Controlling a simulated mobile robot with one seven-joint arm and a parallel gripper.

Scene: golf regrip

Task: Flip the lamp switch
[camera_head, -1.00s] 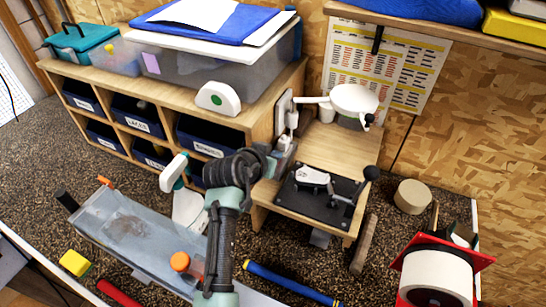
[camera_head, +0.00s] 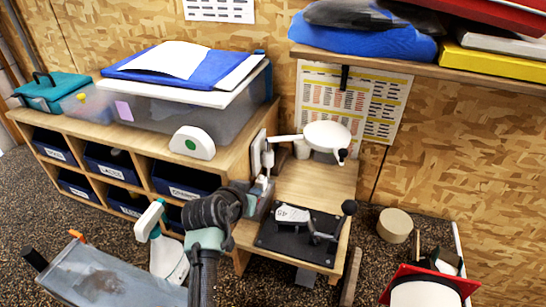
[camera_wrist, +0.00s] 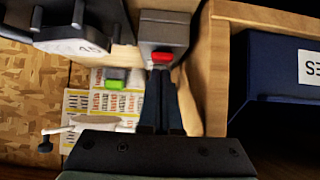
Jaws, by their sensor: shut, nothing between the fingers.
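The white lamp (camera_head: 327,136) has a round head on a short arm, mounted beside the shelf unit. It also shows in the wrist view (camera_wrist: 100,122). My gripper (camera_head: 254,194) reaches into the gap between the shelf unit and the bench. In the wrist view its dark fingers (camera_wrist: 161,76) are together and empty. Their tips are close to a red rocker-like part (camera_wrist: 161,57) on a grey box (camera_wrist: 165,32); contact cannot be told. A green part (camera_wrist: 115,84) shows left of the fingers. Which coloured part is the lamp switch is unclear.
The wooden shelf unit (camera_head: 236,155) with blue bins stands close beside my gripper. A black plate (camera_head: 300,238) with a club head and clamp lies on the small bench (camera_head: 318,181). A spray bottle (camera_head: 166,250) stands left of my arm.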

